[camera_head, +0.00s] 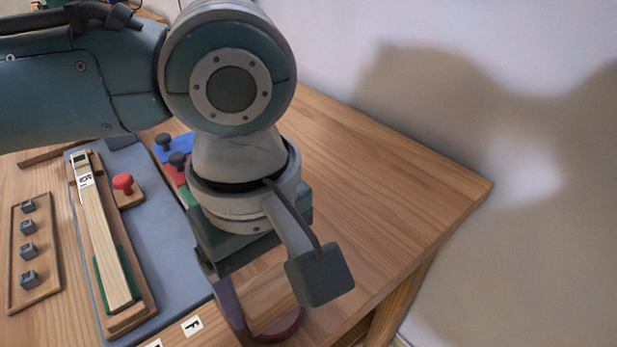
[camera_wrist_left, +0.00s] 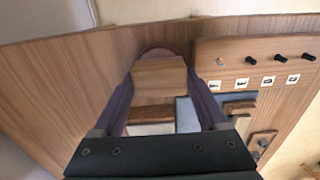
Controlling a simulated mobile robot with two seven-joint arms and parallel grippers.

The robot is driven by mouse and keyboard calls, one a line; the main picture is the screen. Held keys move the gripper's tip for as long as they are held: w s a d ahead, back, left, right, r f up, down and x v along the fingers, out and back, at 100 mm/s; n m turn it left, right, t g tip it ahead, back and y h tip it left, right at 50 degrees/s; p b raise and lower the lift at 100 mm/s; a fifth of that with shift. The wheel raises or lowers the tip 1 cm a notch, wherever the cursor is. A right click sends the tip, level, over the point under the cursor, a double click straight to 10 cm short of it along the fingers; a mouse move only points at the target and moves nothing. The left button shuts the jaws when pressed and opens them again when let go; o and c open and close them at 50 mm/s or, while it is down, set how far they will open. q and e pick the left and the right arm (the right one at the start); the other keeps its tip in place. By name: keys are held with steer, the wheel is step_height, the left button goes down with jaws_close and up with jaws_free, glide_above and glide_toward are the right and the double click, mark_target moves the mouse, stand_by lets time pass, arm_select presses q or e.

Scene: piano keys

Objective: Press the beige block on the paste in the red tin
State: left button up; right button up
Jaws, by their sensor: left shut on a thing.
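The beige block (camera_wrist_left: 159,78) is a light wooden block between my left gripper's fingertips in the wrist view. My left gripper (camera_wrist_left: 160,84) is shut on it. In the head view the left gripper (camera_head: 232,308) points down near the table's front edge; the wrist hides most of it and the block. The red tin (camera_head: 284,329) shows as a dark red rim low in the head view, next to the fingers. In the wrist view part of the tin's rim (camera_wrist_left: 158,48) shows just beyond the block. The paste is hidden. My right gripper is not in view.
A grey mat (camera_head: 175,265) holds a wooden key piece (camera_head: 106,235) and a red knob (camera_head: 122,182). A wooden tray (camera_head: 48,287) with several dark small parts lies at the left. The wooden table (camera_head: 390,190) is clear on the right, up to the wall.

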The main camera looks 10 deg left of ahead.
mark_target(267, 288)
arm_select(q)
steer(key=shift+a+f+p, duration=0.1)
steer(key=shift+f+p, duration=0.05)
steer(key=shift+p, duration=0.2)
stand_by(1.2)
step_height(267, 288, up, 7)
steer(key=p, duration=0.9)
steer(key=shift+p, duration=0.3)
stand_by(0.3)
